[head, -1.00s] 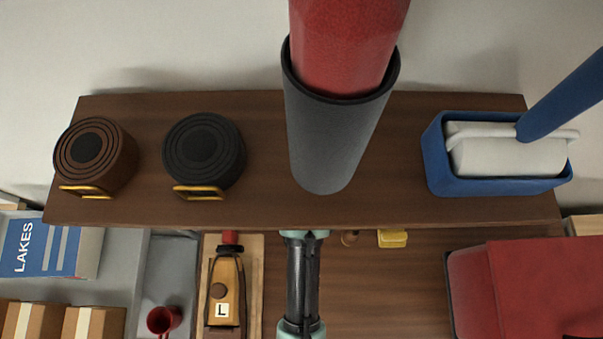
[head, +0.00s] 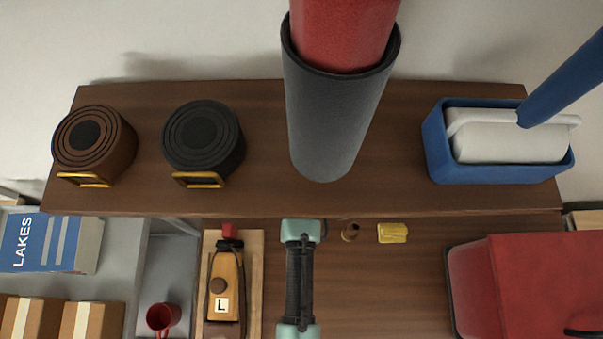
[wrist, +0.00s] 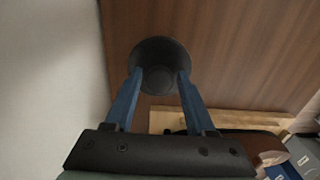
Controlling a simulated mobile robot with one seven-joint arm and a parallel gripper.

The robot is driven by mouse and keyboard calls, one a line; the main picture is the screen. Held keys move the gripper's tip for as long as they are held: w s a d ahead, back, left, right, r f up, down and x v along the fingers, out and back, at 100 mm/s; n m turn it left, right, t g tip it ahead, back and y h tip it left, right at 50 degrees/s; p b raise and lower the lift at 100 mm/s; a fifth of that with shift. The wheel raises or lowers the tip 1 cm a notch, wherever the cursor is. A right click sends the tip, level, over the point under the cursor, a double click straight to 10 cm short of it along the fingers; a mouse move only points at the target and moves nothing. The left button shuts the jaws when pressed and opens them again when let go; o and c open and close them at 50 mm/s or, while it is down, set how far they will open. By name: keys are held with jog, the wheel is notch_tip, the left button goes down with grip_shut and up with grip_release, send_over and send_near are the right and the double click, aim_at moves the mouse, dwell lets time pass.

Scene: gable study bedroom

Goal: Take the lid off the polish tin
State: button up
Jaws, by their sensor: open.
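In the wrist view a dark round thing with a greyer round centre (wrist: 160,78), which looks like the polish tin, stands on brown wood near the wall. My gripper (wrist: 160,73) is open, with one blue finger on each side of it. Its fingertips overlap the round thing's edges in the picture; I cannot tell whether they touch, or make out the lid's seam. In the head view part of my arm (head: 300,280) runs up to the shelf edge. The gripper and the tin do not show there, seemingly hidden under the shelf.
A wooden shelf (head: 260,190) overhangs the desk (head: 380,290). It bears brown (head: 92,145) and black (head: 203,138) drums, a dark grey holder (head: 330,120) and a blue tray (head: 437,150). A wooden board (head: 254,290) lies left of my arm; a red case (head: 530,280) stands right.

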grip_shut()
dwell(0.4)
